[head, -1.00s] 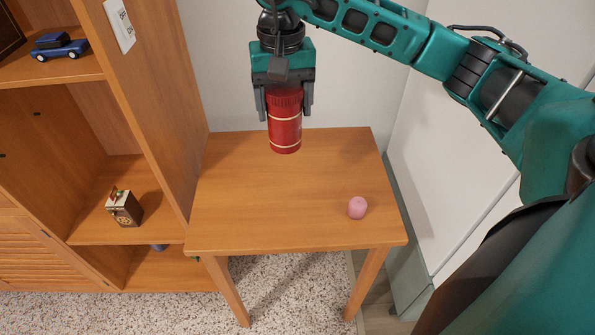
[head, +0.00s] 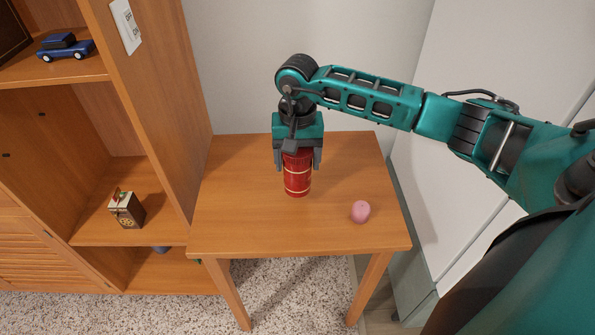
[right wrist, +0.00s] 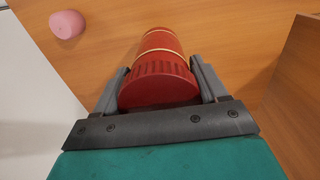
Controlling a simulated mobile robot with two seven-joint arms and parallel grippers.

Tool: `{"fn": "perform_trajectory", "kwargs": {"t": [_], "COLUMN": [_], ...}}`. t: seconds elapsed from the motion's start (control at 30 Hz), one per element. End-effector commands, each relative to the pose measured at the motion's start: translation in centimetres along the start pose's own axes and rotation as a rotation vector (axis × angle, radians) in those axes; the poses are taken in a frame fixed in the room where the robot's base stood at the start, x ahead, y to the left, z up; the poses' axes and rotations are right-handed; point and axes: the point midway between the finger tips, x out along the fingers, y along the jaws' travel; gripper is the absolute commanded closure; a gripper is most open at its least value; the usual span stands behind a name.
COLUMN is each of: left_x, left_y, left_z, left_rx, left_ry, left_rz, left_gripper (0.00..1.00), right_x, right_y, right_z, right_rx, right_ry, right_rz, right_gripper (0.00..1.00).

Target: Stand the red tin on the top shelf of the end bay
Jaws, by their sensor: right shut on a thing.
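The red tin (head: 298,183) is upright, with pale bands around it, over the middle of the small wooden table. My right gripper (head: 298,165) is shut on its upper part from above. The tin also shows between the fingers in the right wrist view (right wrist: 160,80). I cannot tell whether its base touches the table. The wooden shelf unit (head: 160,100) stands at the left, with an upper shelf (head: 60,72) and lower shelves in view; its very top is out of frame. My left gripper is not in view.
A pink cup-like object (head: 361,212) stands on the table (head: 240,225) to the right of the tin. A blue toy car (head: 66,47) is on the upper shelf, and a small decorated box (head: 126,209) on a lower one. The unit's side panel borders the table's left edge.

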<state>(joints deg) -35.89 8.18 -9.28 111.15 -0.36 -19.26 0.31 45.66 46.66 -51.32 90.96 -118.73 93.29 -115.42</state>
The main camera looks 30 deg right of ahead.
Motion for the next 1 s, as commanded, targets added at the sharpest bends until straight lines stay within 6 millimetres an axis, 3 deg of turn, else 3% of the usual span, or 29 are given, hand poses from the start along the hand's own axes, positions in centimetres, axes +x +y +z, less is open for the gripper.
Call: {"fn": "perform_trajectory", "kwargs": {"t": [0.3, 0.67, 0.7, 1.0], "left_x": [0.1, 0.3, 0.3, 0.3], "left_y": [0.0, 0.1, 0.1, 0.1], "left_z": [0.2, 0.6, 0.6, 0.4], "left_rx": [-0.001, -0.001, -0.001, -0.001], "left_ry": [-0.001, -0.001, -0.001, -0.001], "left_rz": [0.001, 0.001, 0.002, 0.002], "left_gripper": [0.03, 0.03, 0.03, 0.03], "right_x": [4.0, 4.6, 4.6, 4.5], "right_y": [0.0, 0.0, 0.0, 0.0], "right_z": [0.1, 0.0, 0.0, 0.1], "right_rx": [0.000, -0.001, 0.000, 0.000], "right_ry": [-0.002, 0.000, -0.001, -0.001], "right_rz": [0.000, 0.000, 0.001, 0.001], "right_gripper": [0.61, 0.61, 0.27, 0.03]}}
